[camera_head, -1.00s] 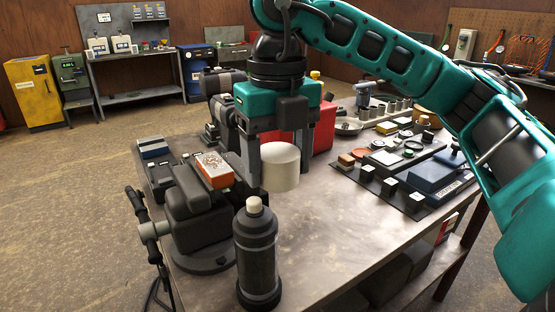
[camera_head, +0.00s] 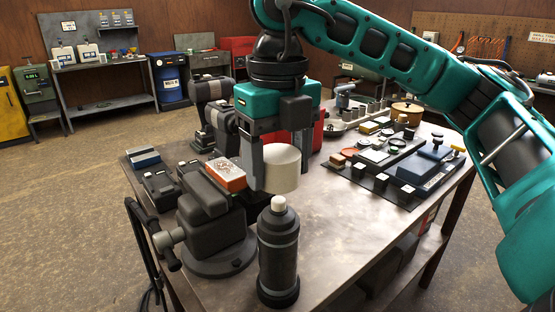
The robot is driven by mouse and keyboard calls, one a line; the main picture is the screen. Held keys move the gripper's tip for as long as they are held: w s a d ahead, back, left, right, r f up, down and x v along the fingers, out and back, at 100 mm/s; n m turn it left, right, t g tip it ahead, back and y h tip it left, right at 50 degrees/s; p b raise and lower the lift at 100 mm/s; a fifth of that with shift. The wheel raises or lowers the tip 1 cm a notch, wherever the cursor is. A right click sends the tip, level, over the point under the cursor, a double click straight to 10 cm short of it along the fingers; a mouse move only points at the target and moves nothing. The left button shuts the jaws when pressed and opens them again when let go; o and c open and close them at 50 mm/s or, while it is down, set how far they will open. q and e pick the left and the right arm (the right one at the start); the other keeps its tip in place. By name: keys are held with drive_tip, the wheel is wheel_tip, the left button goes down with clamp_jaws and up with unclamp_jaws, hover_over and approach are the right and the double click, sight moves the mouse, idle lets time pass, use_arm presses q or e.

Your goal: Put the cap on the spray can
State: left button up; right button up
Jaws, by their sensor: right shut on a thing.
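The spray can (camera_head: 278,255) is a dark grey cylinder with a white nozzle (camera_head: 279,203) on top. It stands upright at the near edge of the workbench (camera_head: 335,235). My right gripper (camera_head: 279,165) is shut on the white cap (camera_head: 281,170), a cream cylinder. The cap is upright and appears above and just behind the nozzle in the picture, apart from it. The nozzle is bare. My left gripper is not in view.
A black vise (camera_head: 208,220) stands just left of the can, with an orange and white box (camera_head: 225,176) behind it. A red box (camera_head: 318,130) is behind my gripper. Trays of small parts (camera_head: 385,165) fill the right side. The bench right of the can is clear.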

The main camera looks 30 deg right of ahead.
sight(278, 199)
drive_tip(key=shift+f+b, duration=1.75)
drive_tip(key=shift+f, duration=1.05)
drive_tip(key=shift+b, duration=0.4)
drive_tip(key=shift+f+b, duration=0.6)
drive_tip(key=shift+f, duration=0.1)
drive_tip(key=o, duration=0.7)
